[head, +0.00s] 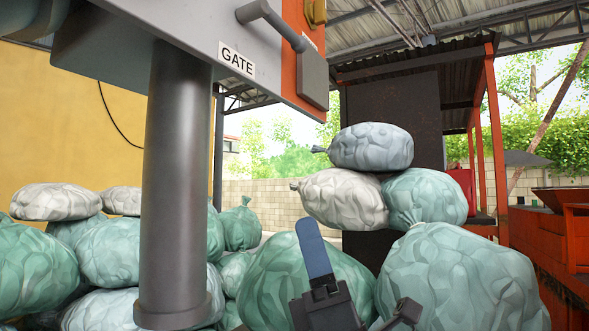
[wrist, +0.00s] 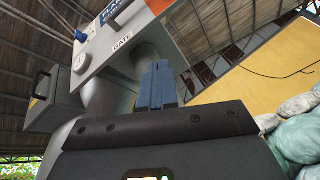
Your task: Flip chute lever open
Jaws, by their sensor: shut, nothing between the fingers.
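The chute lever appears to be the grey bar (head: 275,26) at the top of the head view, just above the white GATE label (head: 236,59) on the grey machine housing. The bar slants down to the right. My gripper (head: 312,235) is low in the head view, well below and apart from the bar, with one blue finger pointing up. In the wrist view my gripper (wrist: 158,68) has its two blue fingers together and empty, overlapping the machine in the picture. The GATE label (wrist: 122,43) shows left of the fingertips.
A thick grey pipe (head: 172,190) descends from the housing. Full green and white bags (head: 460,275) are heaped around and behind my gripper. A grey box with a dark handle (wrist: 55,97) shows in the wrist view. Space between my gripper and the housing looks clear.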

